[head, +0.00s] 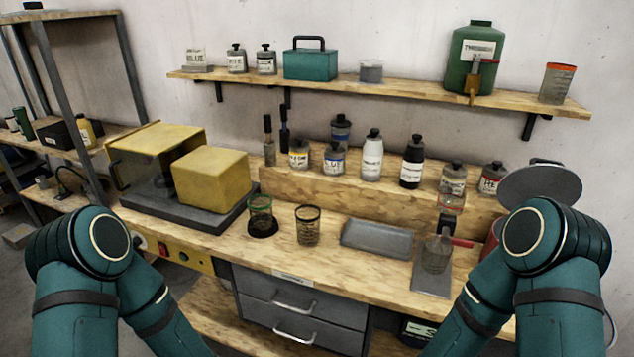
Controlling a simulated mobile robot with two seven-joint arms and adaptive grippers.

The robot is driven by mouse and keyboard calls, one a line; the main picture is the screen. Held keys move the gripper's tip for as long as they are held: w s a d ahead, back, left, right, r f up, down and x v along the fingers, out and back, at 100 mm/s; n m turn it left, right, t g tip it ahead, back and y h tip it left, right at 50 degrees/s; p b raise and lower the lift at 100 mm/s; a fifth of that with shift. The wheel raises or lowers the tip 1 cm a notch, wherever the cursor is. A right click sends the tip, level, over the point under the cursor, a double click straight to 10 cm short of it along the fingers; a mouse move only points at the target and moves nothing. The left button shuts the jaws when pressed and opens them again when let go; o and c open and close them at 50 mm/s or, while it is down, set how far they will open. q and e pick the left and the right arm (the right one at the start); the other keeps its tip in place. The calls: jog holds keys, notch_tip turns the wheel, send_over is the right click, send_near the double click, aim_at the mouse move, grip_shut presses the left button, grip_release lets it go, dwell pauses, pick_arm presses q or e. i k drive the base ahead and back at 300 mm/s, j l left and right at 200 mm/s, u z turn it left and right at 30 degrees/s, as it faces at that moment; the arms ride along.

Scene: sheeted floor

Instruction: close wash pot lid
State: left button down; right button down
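A round grey lid (540,187) stands tilted up at the right end of the bench, with its flat face towards me. Below it, a small strip of a red pot (491,243) shows beside my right arm. The arm hides most of the pot, so I cannot see its opening or how the lid joins it. The lid looks raised, not lying flat on the pot. My two teal arms come in from the lower left and lower right, and neither gripper is in view.
Bottles line a raised wooden step (330,194) behind.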

aim_at(549, 178)
jog(key=z, duration=1.3)
